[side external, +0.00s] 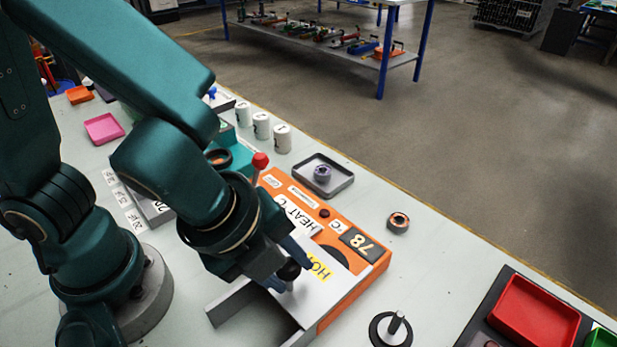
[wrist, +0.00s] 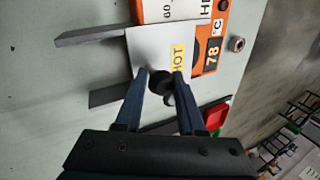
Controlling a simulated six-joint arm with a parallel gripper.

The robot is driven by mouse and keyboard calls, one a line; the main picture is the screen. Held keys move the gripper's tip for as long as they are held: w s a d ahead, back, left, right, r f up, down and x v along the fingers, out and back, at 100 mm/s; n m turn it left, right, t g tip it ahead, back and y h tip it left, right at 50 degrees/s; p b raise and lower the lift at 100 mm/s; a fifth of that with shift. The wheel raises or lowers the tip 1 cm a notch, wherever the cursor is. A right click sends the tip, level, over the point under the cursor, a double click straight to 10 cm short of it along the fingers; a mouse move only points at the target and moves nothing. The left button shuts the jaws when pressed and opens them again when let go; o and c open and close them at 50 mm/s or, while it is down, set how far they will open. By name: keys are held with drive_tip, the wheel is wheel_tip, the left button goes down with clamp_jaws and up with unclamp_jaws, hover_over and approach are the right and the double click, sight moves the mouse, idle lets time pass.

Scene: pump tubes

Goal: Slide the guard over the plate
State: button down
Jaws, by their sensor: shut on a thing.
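The guard (side external: 312,298) is a flat grey sheet with a yellow HOT label and a black knob (side external: 289,270). It lies over part of the orange heater unit (side external: 350,290). A dark crescent of the round plate (side external: 334,256) shows past the guard's edge; the rest of the plate is hidden under it. My gripper (side external: 291,276) is shut on the knob, with one blue finger on each side. In the wrist view the guard (wrist: 148,48) and the knob (wrist: 162,82) lie at the fingertips.
Two grey rails (wrist: 92,35) extend from the heater unit on the guard's side. The unit bears a 78 display (side external: 360,241) and a red-topped lever (side external: 260,162). Nearby are a grey tray (side external: 340,180), a copper ring (side external: 398,222), a black-based peg (side external: 392,328) and a red bin (side external: 535,315).

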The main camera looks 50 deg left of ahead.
sight(321, 266)
drive_tip(key=shift+w, duration=0.1)
drive_tip(key=shift+w+r, duration=0.1)
drive_tip(key=shift+w, duration=1.65)
drive_tip(key=c, duration=0.5)
unclamp_jaws()
drive_tip(key=shift+s, duration=0.1)
drive_tip(key=shift+v, duration=2.5)
